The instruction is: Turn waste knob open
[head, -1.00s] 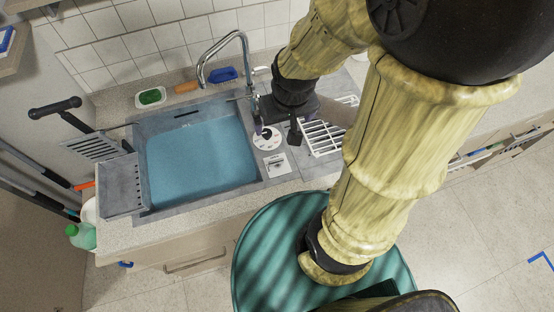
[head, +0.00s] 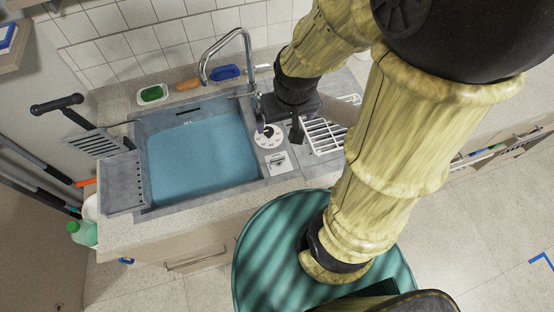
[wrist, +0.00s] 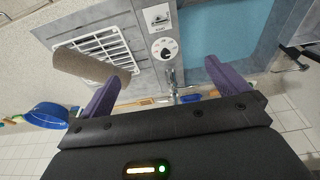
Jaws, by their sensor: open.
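The waste knob is a black pointer on a round white dial (head: 268,136), set in the grey sink's right rim; the dial also shows in the wrist view (wrist: 163,49). A square white plate with a dark symbol (head: 277,161) lies just in front of it. My gripper (head: 281,129) is over the dial's back right side, partly covering it in the head view. In the wrist view my gripper (wrist: 162,76) has its two purple fingers wide apart, with the dial seen between and beyond them. Nothing is held. Contact with the knob is not visible.
The sink basin (head: 203,155) holds blue water. A chrome faucet (head: 246,55) rises behind the dial. A white drain grate (head: 325,137) lies right of it. A brown rounded object (wrist: 90,68) is near the left finger in the wrist view. A blue bowl (wrist: 46,116) stands farther off.

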